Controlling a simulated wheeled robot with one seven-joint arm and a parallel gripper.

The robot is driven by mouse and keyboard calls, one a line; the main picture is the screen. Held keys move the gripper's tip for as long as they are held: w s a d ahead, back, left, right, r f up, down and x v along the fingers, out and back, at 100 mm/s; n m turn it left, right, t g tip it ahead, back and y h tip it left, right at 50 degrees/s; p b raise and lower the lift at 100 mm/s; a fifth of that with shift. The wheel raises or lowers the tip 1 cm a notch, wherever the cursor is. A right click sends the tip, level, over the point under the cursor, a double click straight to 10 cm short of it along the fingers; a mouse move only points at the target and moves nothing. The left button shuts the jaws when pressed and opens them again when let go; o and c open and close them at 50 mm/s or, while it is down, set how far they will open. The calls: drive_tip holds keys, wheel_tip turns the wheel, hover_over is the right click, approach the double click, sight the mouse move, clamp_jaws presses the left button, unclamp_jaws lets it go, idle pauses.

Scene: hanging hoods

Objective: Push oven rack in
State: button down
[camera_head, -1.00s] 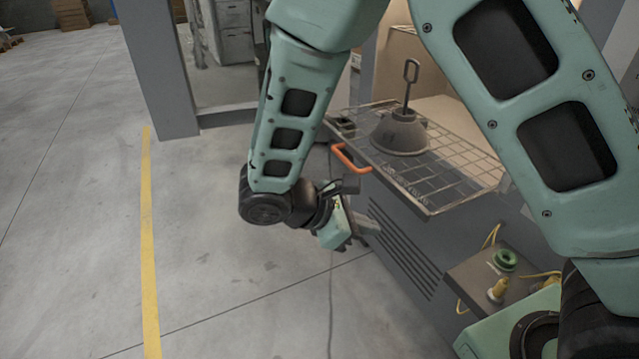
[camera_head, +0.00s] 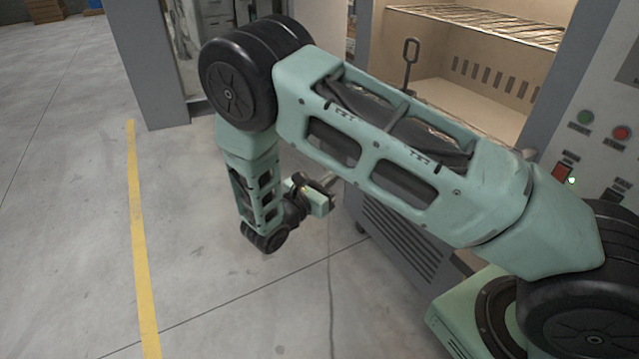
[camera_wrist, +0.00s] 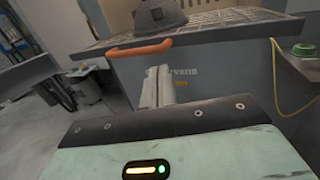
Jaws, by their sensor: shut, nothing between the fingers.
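The oven rack (camera_wrist: 225,19) is a wire grid sticking out toward me in the wrist view, with an orange handle (camera_wrist: 140,49) on its front edge. A dark conical hood (camera_wrist: 160,14) stands on it. In the head view my forearm hides the rack; only the hood's upright loop (camera_head: 411,52) shows above it. My gripper (camera_wrist: 158,76) is shut and empty, its fingers pointing toward the oven front, below the handle in the picture and apart from it. In the head view my gripper (camera_head: 326,184) is low, left of the oven's vented front.
A second rack (camera_head: 480,22) sits inside the oven above. A control panel (camera_head: 605,125) with green and red buttons is at the right. A green round piece (camera_wrist: 302,49) with a yellow cable (camera_wrist: 277,80) lies right of the rack. The floor (camera_head: 70,200) at left is clear.

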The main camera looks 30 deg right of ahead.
drive_tip(key=x, duration=0.7)
drive_tip(key=shift+p, duration=0.4)
drive_tip(key=shift+d, duration=0.15)
drive_tip(key=d, duration=1.7)
drive_tip(key=w+d+p, duration=0.1)
drive_tip(key=d, duration=0.8)
drive_tip(key=shift+d, duration=0.3)
drive_tip(key=shift+s+d+r, duration=0.1)
drive_tip(key=shift+d, duration=0.15)
drive_tip(key=shift+d, duration=0.1)
